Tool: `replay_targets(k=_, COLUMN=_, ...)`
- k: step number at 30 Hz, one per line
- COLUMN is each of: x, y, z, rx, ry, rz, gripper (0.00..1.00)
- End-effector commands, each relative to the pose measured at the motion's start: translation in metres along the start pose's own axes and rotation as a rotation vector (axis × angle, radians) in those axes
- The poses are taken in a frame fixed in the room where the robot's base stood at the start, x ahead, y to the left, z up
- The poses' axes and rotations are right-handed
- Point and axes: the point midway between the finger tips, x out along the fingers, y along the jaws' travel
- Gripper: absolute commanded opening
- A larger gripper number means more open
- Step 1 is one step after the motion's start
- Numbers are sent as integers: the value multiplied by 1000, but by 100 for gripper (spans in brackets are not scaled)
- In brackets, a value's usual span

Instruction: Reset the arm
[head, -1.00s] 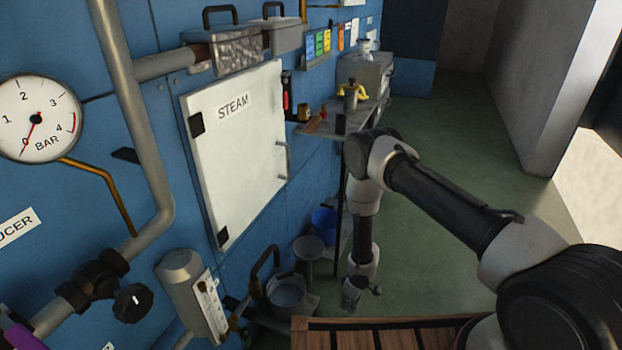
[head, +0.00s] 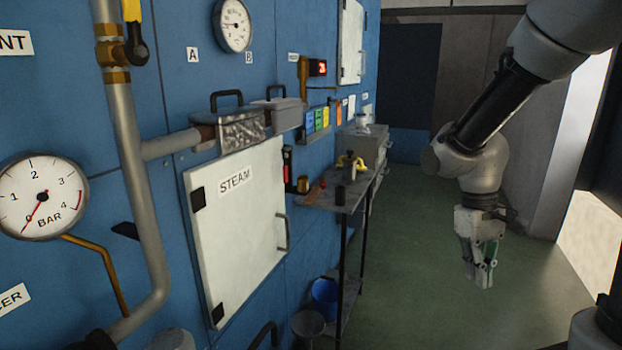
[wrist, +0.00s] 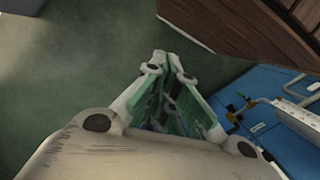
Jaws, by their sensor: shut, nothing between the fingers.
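My gripper (head: 484,272) hangs from my raised arm at the right of the head view, pointing down over open green floor. Its fingers are together with nothing between them. In the wrist view my gripper (wrist: 166,62) shows its green-lined fingers close together at the tips, over the floor. It is apart from the wall and the shelf and touches nothing.
A blue wall at left carries a white STEAM door (head: 238,225), a pressure gauge (head: 42,195) and pipes. A metal shelf (head: 335,200) with small items stands mid-view, left of my gripper. A blue bucket (head: 325,291) sits low beside it. The green floor (head: 420,240) is clear.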

Motion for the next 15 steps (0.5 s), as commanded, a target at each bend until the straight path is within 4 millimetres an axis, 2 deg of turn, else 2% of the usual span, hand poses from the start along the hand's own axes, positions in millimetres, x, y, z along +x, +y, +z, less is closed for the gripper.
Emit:
replay_targets(k=1, x=-14, y=0, z=19, rx=30, ry=38, rz=-17, gripper=0)
replay_targets(k=3, x=-29, y=-1, z=42, rx=68, ry=87, rz=-42, gripper=0)
replay_targets(k=6, x=-48, y=-2, z=69, rx=119, ry=181, rz=-69, gripper=0)
replay_targets(k=12, x=-82, y=4, z=106, rx=191, ry=407, rz=-73, gripper=0)
replay_targets(k=15, x=-98, y=8, z=116, rx=215, ry=498, rz=-63, gripper=0)
